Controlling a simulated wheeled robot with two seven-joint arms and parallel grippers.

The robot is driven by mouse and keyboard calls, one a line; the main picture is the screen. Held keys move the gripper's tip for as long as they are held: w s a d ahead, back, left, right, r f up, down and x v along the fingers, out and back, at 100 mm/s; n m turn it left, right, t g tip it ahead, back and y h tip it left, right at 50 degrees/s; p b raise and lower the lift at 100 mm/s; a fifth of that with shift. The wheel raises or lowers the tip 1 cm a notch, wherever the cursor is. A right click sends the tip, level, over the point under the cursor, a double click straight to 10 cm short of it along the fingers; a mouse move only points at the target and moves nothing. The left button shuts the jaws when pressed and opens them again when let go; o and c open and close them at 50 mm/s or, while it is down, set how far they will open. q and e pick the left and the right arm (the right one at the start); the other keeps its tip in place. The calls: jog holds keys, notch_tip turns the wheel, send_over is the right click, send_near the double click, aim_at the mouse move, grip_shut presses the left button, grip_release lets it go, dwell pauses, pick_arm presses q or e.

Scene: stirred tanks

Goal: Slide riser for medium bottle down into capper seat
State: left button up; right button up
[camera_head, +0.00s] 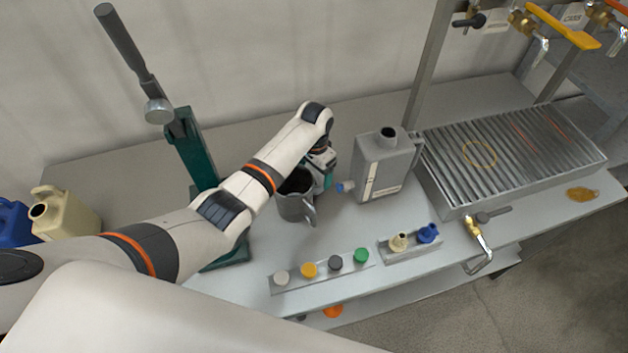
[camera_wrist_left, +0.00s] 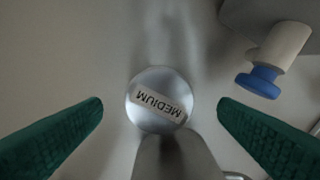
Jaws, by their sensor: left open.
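The riser (camera_wrist_left: 160,98), a round shiny metal piece with a MEDIUM label, shows in the left wrist view between my open fingers. Both fingertips stand apart from it, with a gap on each side. My left gripper (camera_head: 328,176) is open beside the metal jug in the head view; its green fingers also show in the wrist view (camera_wrist_left: 160,104). I cannot make out the riser in the head view. The capper (camera_head: 190,150) is a green press with a long raised grey lever; my left arm covers much of its lower part, and its seat is hidden. My right gripper is out of view.
A metal jug (camera_head: 295,205) stands close to my left gripper. A grey container (camera_head: 383,165) with a blue-tipped spout is to its right. Several caps sit on a strip (camera_head: 325,274) at the front. A slatted drain tray (camera_head: 510,150) is at right. Jerrycans (camera_head: 68,212) stand at left.

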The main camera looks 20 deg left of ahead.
pick_arm(q)
notch_tip(320, 180, down, 2)
jog(key=shift+w+f, duration=0.1)
jog(key=shift+f, duration=0.25)
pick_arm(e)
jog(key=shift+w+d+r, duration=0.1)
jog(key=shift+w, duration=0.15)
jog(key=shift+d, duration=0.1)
pick_arm(q)
jog(key=shift+c, duration=1.3)
jog(key=c, duration=1)
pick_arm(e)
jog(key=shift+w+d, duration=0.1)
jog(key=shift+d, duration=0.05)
pick_arm(q)
jog(key=shift+r, duration=0.15)
